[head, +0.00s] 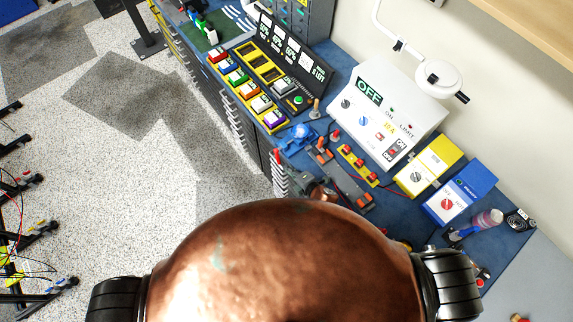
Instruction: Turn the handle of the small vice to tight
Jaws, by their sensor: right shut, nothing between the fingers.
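A small blue object that looks like the small vice (298,136) sits on the blue bench top near its front edge. Its handle is too small to make out, so I cannot tell how it is turned. My right gripper (294,177) appears as a dark grey shape at the bench's front edge, below the vice in the picture and apart from it. It is shut and empty. Part of it and most of its arm are hidden behind the large copper-coloured body in the foreground. My left gripper is not in view.
A white OFF box (388,112), a yellow box (429,166) and a blue box (459,197) stand along the back. A row of coloured buttons (238,78) lies left of the vice. Orange-ended parts crowd its right. The speckled floor (190,130) is open at left.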

